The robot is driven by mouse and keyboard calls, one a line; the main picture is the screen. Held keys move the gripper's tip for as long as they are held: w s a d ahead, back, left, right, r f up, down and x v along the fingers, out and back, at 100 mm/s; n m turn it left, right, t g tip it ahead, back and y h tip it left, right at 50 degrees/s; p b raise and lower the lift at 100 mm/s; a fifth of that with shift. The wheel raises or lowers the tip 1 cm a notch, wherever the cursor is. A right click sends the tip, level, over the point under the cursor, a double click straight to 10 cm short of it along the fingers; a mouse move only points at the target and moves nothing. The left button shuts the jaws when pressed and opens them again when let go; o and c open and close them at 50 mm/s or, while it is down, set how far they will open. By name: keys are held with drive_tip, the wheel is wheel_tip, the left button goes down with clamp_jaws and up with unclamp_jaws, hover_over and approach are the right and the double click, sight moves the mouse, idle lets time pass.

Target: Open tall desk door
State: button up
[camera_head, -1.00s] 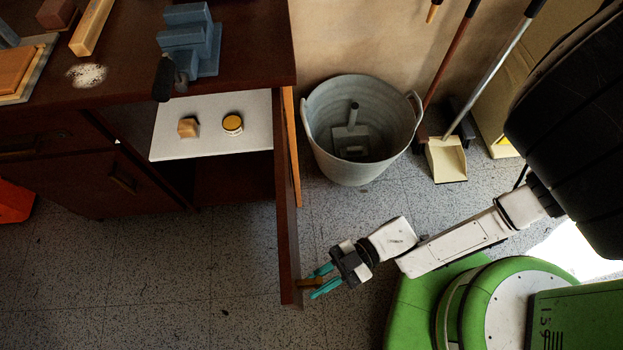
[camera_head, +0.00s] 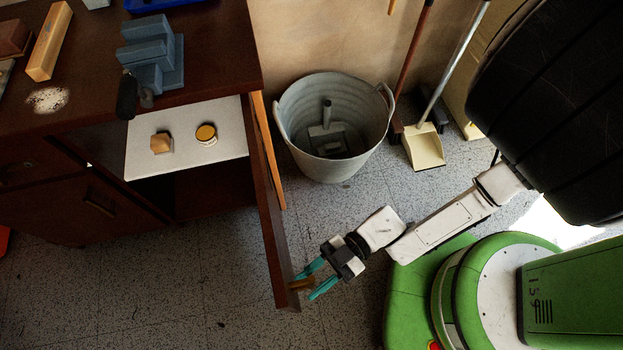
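The tall desk door (camera_head: 268,215) is a dark reddish-brown panel, seen nearly edge-on. It stands swung well out from the desk (camera_head: 215,50), and the white shelf inside is exposed. Its small brown-orange handle (camera_head: 301,284) sticks out to the right near the door's free end. My gripper (camera_head: 305,287) has two teal fingers spread apart, one on each side of the handle. Gaps seem to show between fingers and handle, and contact is hard to tell.
A grey metal bucket (camera_head: 333,165) stands on the floor behind the door, with a dustpan (camera_head: 424,148) and brooms to its right. A box and jar (camera_head: 205,134) sit on the white shelf. Speckled floor (camera_head: 180,300) is clear in front of the desk.

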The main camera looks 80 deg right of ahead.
drive_tip(key=v, duration=1)
drive_tip(key=shift+d, duration=0.2)
drive_tip(key=shift+s, duration=0.1)
